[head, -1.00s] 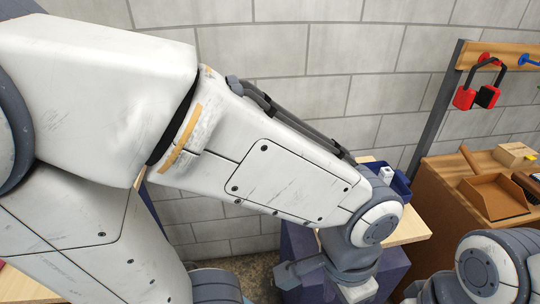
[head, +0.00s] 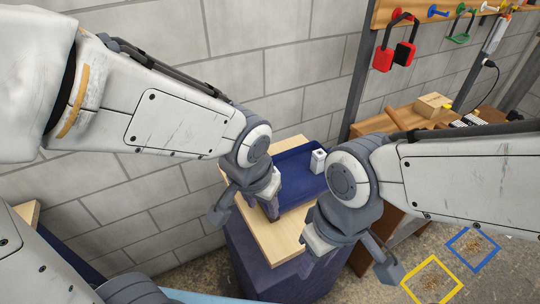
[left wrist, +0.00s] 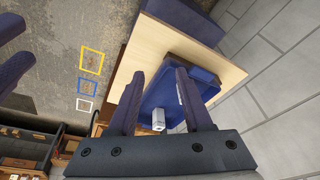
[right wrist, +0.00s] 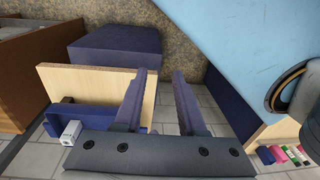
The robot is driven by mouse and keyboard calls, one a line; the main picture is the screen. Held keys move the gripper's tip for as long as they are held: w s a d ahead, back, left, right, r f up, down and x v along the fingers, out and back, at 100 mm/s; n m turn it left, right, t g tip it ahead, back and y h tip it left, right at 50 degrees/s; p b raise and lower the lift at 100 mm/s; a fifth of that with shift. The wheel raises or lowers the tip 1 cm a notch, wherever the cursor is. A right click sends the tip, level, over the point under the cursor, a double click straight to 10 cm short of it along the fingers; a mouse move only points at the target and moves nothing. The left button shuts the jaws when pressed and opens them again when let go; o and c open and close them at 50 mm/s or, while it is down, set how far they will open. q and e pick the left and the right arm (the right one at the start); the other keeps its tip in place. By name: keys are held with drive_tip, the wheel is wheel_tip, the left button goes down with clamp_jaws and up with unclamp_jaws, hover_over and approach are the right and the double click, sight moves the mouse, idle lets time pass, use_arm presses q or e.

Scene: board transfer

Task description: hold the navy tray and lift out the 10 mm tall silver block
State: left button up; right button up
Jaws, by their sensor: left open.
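The navy tray (head: 292,160) lies on a pale wood board (head: 285,235); it also shows in the left wrist view (left wrist: 206,90). A small upright silver-white block (head: 318,161) stands at the tray's right end; the left wrist view shows it too (left wrist: 158,117), and so does the right wrist view (right wrist: 71,132). A thin light piece shows beside a left finger in the left wrist view; I cannot tell what it is. My left gripper (head: 245,207) is open above the board, by the tray's near left side. My right gripper (head: 345,262) is open and empty, in front of the board.
The board rests on a navy pedestal (head: 265,262). A block wall stands behind. A brown bench (head: 365,130) and a rack with red and black padlocks (head: 384,58) stand at the right. Yellow (head: 432,280) and blue (head: 473,248) squares mark the floor.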

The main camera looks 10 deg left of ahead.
drive_tip(key=w, duration=0.1)
drive_tip(key=n+h, duration=0.1)
drive_tip(key=n, duration=1.7)
hover_over(314, 191)
wheel_tip(314, 191, down, 3)
drive_tip(key=shift+f, duration=0.15)
wheel_tip(314, 191, down, 10)
drive_tip(key=shift+f, duration=0.15)
use_arm(q)
drive_tip(key=w+f+n+t, duration=0.1)
drive_tip(key=w+n+t, duration=0.1)
drive_tip(key=w, duration=1)
drive_tip(key=shift+a+t, duration=0.35)
drive_tip(key=shift+t, duration=0.05)
drive_tip(key=shift+f, duration=0.1)
use_arm(e)
clamp_jaws()
